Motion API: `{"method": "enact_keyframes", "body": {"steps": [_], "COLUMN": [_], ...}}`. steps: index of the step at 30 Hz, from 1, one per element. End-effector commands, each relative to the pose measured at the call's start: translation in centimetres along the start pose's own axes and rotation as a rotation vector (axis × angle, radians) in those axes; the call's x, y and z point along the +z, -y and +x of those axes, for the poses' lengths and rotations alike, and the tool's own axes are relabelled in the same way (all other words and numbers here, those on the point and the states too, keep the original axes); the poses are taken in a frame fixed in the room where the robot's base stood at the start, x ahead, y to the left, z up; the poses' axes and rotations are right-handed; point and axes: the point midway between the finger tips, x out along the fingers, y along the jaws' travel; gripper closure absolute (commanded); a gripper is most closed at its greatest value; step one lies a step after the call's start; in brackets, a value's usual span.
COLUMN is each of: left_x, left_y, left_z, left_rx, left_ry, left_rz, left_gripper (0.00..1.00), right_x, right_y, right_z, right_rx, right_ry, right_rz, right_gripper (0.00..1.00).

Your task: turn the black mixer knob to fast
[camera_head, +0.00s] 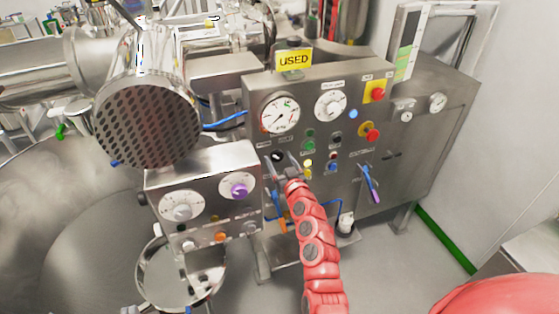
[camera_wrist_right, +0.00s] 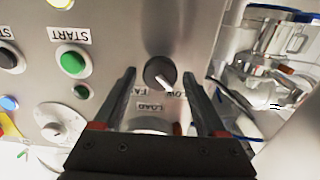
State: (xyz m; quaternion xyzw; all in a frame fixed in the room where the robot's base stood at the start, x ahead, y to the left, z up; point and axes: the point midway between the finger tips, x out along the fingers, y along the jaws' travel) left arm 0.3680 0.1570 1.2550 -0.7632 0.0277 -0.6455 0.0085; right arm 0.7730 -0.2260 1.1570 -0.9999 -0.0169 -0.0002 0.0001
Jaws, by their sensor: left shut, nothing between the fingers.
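The black mixer knob (camera_head: 278,156) is on the steel control panel, below the left dial. In the right wrist view the black knob (camera_wrist_right: 156,72) has a white pointer slanting to the lower right, towards a partly hidden label that seems to read SLOW. The FAST label (camera_wrist_right: 143,91) is left of that, partly covered by a finger. My right gripper (camera_head: 281,166) is in front of the knob. In its wrist view the right gripper's fingers (camera_wrist_right: 160,76) are apart, one on each side of the knob, with a visible gap on both sides. My left gripper is out of view.
A green START button (camera_wrist_right: 73,63) lies beside the gripper in the wrist view. A smaller control box (camera_head: 205,190) with a purple knob (camera_head: 239,187) juts out at left.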

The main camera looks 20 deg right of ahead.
Motion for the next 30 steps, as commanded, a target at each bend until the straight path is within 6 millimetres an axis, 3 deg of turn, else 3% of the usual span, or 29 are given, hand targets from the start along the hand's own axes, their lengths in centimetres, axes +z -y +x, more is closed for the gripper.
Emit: {"method": "enact_keyframes", "body": {"steps": [1,9,12,22,30], "left_x": [0.0,0.0,0.0,0.1,0.2], "left_y": [0.0,0.0,0.0,0.0,-0.1], "left_z": [0.0,0.0,0.0,-0.4,-1.5], "left_rx": [0.0,0.0,0.0,0.0,0.0], "left_ry": [0.0,0.0,0.0,0.0,0.0], "left_rz": [0.0,0.0,0.0,0.0,0.0], "left_gripper": [1.0,1.0,1.0,1.0,1.0], "right_x": [0.0,0.0,0.0,0.1,0.3], "right_y": [0.0,0.0,0.0,-0.1,-0.1], "right_z": [0.0,0.0,0.0,0.0,0.0], "right_rx": [0.0,0.0,0.0,0.001,0.0], "right_ry": [0.0,0.0,0.0,0.0,0.001], "right_rz": [0.0,0.0,0.0,0.053,0.235], "right_gripper": [0.37,0.86,1.0,1.0,1.0]}}
